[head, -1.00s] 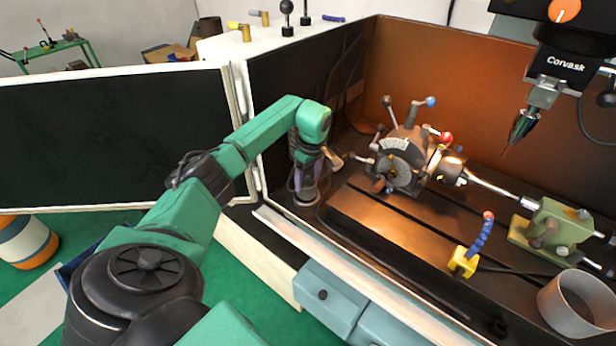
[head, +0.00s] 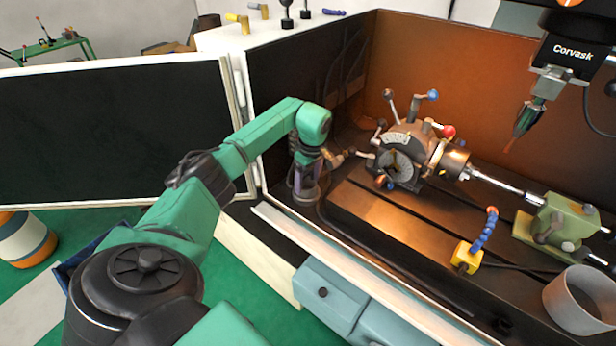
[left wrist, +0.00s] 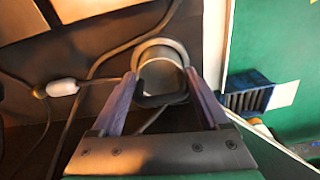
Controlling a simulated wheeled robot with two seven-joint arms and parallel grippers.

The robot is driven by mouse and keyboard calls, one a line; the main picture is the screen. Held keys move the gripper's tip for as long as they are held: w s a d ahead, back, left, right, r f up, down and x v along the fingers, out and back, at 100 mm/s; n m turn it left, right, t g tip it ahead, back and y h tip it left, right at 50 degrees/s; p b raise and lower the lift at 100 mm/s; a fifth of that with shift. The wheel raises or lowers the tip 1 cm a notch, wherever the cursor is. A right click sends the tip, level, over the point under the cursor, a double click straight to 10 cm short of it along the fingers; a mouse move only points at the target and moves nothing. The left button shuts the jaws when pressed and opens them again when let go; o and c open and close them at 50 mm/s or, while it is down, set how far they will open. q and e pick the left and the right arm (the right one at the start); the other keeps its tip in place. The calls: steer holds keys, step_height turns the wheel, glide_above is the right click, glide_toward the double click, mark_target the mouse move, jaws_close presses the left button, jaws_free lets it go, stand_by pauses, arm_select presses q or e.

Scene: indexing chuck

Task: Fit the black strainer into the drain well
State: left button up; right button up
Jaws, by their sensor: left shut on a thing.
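My left gripper (head: 306,182) points down at the left end of the machine bed, in the corner by the dark side wall. In the left wrist view its two purple fingers (left wrist: 162,82) are shut on the black strainer (left wrist: 160,101), which shows as a dark curved piece between the fingertips. The drain well (left wrist: 165,46) shows there as a pale metal ring just beyond the fingertips. The strainer overlaps the near part of the ring; I cannot tell whether it is seated or above it. My right gripper is not in view.
The indexing chuck (head: 402,165) with its levers stands right of my left gripper. A cable with a pale inline piece (left wrist: 62,88) lies near the well. A yellow-based blue hose (head: 484,236), a grey cup (head: 580,302) and a green tailstock (head: 560,222) are farther right.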

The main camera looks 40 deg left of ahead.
arm_select(q)
steer(key=shift+f, duration=0.4)
steer(key=o, duration=1.3)
steer(key=shift+r, duration=0.1)
steer(key=r, duration=0.4)
steer(key=d+r+b, duration=0.1)
steer(key=r, duration=0.4)
steer(key=r+b, duration=0.1)
steer(key=r, duration=0.4)
steer(key=shift+s+d+r, duration=0.1)
steer(key=shift+d+r, duration=0.05)
steer(key=shift+d, duration=0.1)
